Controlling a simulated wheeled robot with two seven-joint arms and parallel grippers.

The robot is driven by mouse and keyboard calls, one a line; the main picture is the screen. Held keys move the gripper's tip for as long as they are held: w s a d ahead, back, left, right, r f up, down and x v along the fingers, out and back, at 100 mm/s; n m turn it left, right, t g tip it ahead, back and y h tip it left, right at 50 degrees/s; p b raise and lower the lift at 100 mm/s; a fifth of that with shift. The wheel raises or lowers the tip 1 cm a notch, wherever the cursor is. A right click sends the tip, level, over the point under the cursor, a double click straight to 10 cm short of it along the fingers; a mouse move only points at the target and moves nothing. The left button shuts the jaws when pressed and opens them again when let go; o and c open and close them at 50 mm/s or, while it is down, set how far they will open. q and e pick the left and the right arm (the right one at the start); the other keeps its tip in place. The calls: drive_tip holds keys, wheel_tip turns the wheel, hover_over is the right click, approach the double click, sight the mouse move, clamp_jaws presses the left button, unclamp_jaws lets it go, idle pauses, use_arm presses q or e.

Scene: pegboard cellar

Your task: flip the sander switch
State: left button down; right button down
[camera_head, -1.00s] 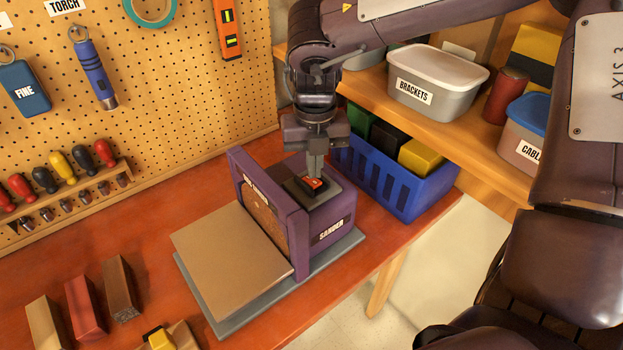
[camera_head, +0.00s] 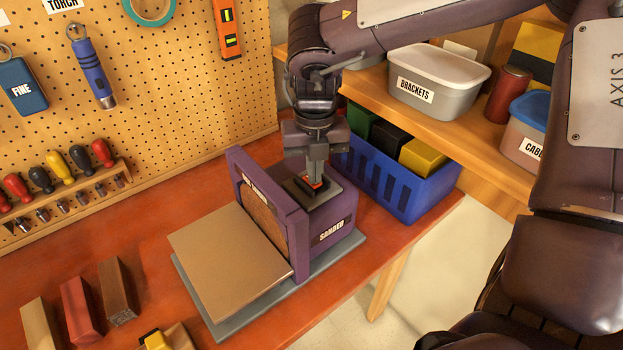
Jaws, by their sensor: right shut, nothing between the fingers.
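The purple sander (camera_head: 330,222) stands on a grey base on the red bench, its tan work table (camera_head: 228,262) facing front left. On its top is a dark switch plate (camera_head: 325,198) with a red switch (camera_head: 317,184). My right gripper (camera_head: 314,180) is shut and empty, pointing down right over the switch. Its fingertips hide most of the red part and seem to touch it. I cannot tell which way the switch is tilted. My left gripper is not in view.
A blue crate (camera_head: 372,176) with several boxes stands close behind the sander. A shelf (camera_head: 455,130) holds a brackets tub (camera_head: 438,84) and a red can (camera_head: 508,94). Wooden blocks (camera_head: 117,292) lie at front left. The pegboard (camera_head: 180,90) with tools rises behind.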

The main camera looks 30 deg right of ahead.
drive_tip(key=shift+s+f, duration=0.1)
drive_tip(key=shift+f, duration=0.1)
drive_tip(key=shift+r+p, duration=0.4)
drive_tip(key=shift+r, duration=0.35)
drive_tip(key=shift+r+p, duration=1.65)
drive_tip(key=shift+r, duration=1.15)
drive_tip(key=shift+f, duration=0.15)
